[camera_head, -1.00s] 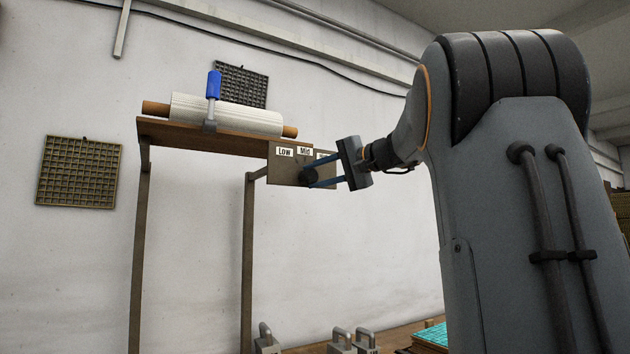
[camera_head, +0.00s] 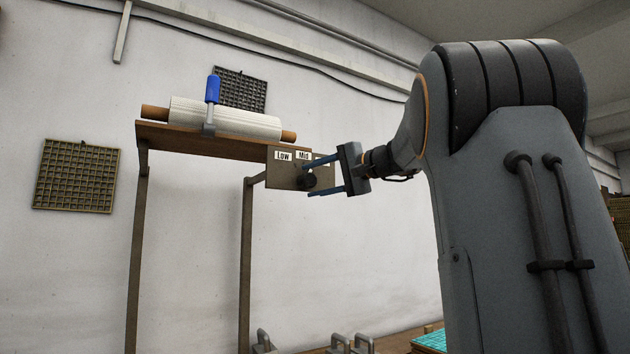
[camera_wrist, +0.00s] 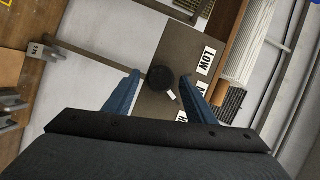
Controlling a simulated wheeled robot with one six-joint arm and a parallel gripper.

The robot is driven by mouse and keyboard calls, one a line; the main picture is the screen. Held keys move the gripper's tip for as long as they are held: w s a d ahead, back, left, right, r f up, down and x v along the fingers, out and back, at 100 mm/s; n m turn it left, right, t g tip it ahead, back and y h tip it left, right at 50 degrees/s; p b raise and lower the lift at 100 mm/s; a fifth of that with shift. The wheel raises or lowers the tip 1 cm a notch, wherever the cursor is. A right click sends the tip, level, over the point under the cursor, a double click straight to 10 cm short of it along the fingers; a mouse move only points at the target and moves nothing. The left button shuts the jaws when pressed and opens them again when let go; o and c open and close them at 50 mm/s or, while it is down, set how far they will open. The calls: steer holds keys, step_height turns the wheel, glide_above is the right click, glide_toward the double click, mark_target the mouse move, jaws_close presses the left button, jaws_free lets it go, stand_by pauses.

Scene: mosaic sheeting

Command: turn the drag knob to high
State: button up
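The drag knob (camera_head: 308,181) is a round black dial on a brown panel (camera_head: 280,176) at the right end of a shelf. In the wrist view the knob (camera_wrist: 162,79) carries a white pointer (camera_wrist: 171,95) that points down-right toward the partly hidden High label (camera_wrist: 182,117). The Low label (camera_wrist: 208,61) and the Mid label (camera_wrist: 202,90) are also on the panel. My gripper (camera_head: 307,181) has its blue fingers spread, one on each side of the knob.
The shelf (camera_head: 210,141) holds a white roll (camera_head: 245,120) and a blue-handled tool (camera_head: 213,90), left of my gripper. Grid sheets (camera_head: 76,176) hang on the wall. Metal weights (camera_head: 340,344) stand low below. The space under the panel is clear.

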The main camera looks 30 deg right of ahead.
steer(key=b+v, duration=0.1)
steer(key=v, duration=0.6)
steer(key=shift+s+b, duration=0.3)
steer(key=shift+s, duration=0.05)
steer(key=shift+d, duration=0.1)
steer(key=a+f+g+h, duration=0.1)
steer(key=a+f+g, duration=0.25)
steer(key=f, duration=0.75)
steer(key=a+f+n+g+p, duration=0.15)
steer(key=a+f, duration=0.35)
steer(key=f, duration=0.6)
steer(key=a+f+m+g+h, duration=0.1)
steer(key=a+f+g, duration=0.3)
steer(key=f, duration=0.8)
steer(key=s+a+f+n+g+h, duration=0.2)
steer(key=s+a+f+n, duration=0.3)
steer(key=s+f, duration=0.7)
steer(key=s+a+f+n+g+h+p, duration=0.1)
steer(key=s+a+f+n+g+h, duration=0.2)
steer(key=s+a+f, duration=0.4)
steer(key=s+f+n+g, duration=0.1)
steer(key=s+f+n, duration=0.1)
steer(key=s+f, duration=0.4)
step_height(320, 180, down, 3)
steer(key=shift+s+f+g, duration=0.1)
steer(key=shift+s+g, duration=0.05)
steer(key=shift+g, duration=0.15)
steer(key=shift+a, duration=0.15)
